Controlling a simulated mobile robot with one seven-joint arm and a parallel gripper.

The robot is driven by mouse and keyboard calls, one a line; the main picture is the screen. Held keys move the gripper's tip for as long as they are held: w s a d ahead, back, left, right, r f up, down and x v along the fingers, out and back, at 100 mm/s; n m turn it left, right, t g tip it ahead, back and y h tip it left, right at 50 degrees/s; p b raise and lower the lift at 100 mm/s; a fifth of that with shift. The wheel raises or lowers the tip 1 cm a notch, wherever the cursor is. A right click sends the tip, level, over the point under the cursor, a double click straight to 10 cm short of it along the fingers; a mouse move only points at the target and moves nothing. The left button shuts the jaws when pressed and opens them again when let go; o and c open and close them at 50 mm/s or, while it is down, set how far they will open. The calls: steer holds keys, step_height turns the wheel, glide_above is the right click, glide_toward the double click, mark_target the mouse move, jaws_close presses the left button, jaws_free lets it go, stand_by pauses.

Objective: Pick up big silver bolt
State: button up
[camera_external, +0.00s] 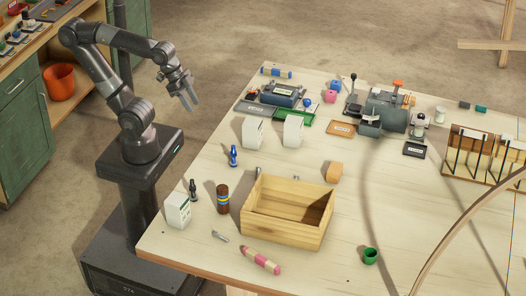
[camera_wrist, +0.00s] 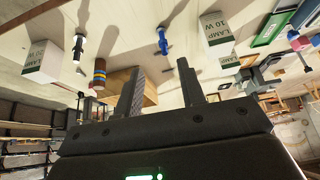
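A small silver bolt-like piece (camera_external: 220,236) lies on the table near its front left edge, below the brown striped bottle. Another small silver piece (camera_external: 258,172) shows just behind the wooden box, and a third small grey piece (camera_external: 296,178) is near it. They are too small for me to tell which is the big silver bolt. My gripper (camera_external: 188,100) hangs in the air left of the table, away from these pieces. Its two fingers stand apart and empty in the wrist view (camera_wrist: 160,72).
An open wooden box (camera_external: 250,222) stands mid-table. Around it are a brown striped bottle (camera_external: 223,198), a white lamp carton (camera_external: 178,210), a blue bottle-like item (camera_external: 234,156), an orange block (camera_external: 334,172) and a pink-striped roll (camera_external: 261,260). The table's right front is mostly clear.

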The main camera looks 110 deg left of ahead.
steer(key=shift+o, duration=0.5)
steer(key=o, duration=0.8)
steer(key=n+g, duration=0.2)
steer(key=g, duration=0.2)
glide_above(258, 172)
steer(key=s, duration=0.1)
step_height(258, 172, down, 10)
steer(key=f, duration=1)
steer(key=shift+w+f, duration=0.3)
steer(key=shift+f, duration=0.1)
